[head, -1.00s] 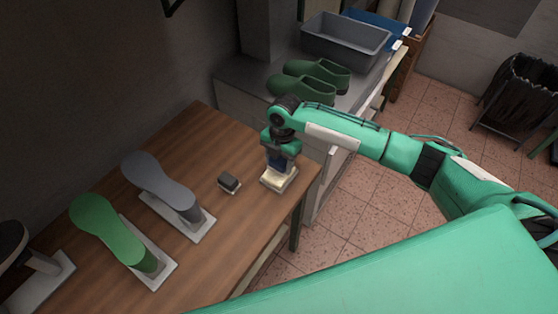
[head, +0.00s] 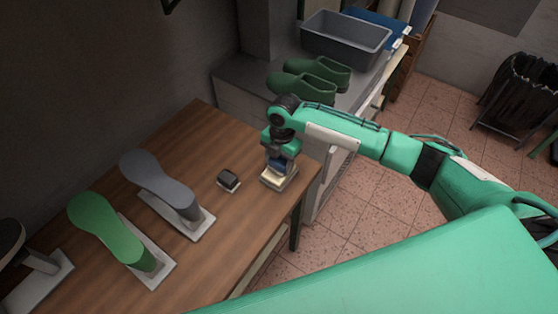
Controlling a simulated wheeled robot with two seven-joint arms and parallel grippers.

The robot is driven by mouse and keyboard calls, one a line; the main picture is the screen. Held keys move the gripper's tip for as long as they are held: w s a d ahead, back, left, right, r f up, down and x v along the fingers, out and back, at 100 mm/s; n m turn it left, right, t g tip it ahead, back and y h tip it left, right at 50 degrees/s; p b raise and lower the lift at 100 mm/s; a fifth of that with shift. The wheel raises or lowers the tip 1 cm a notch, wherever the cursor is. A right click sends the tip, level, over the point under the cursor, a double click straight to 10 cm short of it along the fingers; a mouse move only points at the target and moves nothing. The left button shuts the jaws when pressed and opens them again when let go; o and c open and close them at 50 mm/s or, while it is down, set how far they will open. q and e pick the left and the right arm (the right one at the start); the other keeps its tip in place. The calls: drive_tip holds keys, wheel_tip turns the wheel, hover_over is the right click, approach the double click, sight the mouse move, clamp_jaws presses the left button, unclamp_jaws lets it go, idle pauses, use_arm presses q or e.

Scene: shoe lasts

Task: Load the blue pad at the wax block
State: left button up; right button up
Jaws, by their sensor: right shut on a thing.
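My right gripper (head: 279,162) points down over the right end of the wooden table and is shut on the blue pad (head: 275,160), which shows only partly between the fingers. The pad is at the cream wax block (head: 273,178), just above it or touching it; I cannot tell which. The wax block sits on a pale base near the table's right edge. My left gripper is not in view.
A small dark block (head: 228,180) lies left of the wax block. A grey last (head: 160,184) and a green last (head: 105,229) stand on white plates further left. Green clogs (head: 310,78) and a grey bin (head: 346,42) stand on the shelf behind.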

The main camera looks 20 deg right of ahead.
sight(278, 160)
drive_tip(key=shift+f, duration=0.45)
drive_tip(key=shift+s+f, duration=0.1)
idle(1.9)
wheel_tip(278, 160, up, 7)
drive_tip(key=p, duration=0.7)
idle(0.4)
idle(0.4)
